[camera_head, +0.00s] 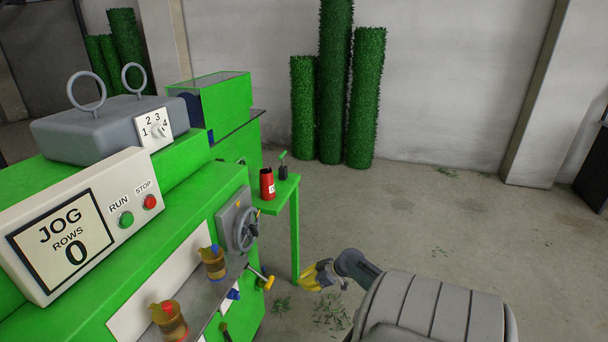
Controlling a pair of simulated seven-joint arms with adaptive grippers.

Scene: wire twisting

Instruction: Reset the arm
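My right arm comes in from the bottom right, and its gripper (322,278) is beside the green machine (190,210), over the concrete floor. The gripper is small in the view, with yellow and grey fingers that look spread apart, and nothing shows between them. It is apart from the machine and just right of the small green table's leg. My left arm and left gripper are not in view.
The machine carries a JOG display panel (75,230), a handwheel (244,230) and a yellow-tipped lever (267,282). A red can (267,184) stands on a small green table (282,192). Green hedge columns (334,90) stand by the wall.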

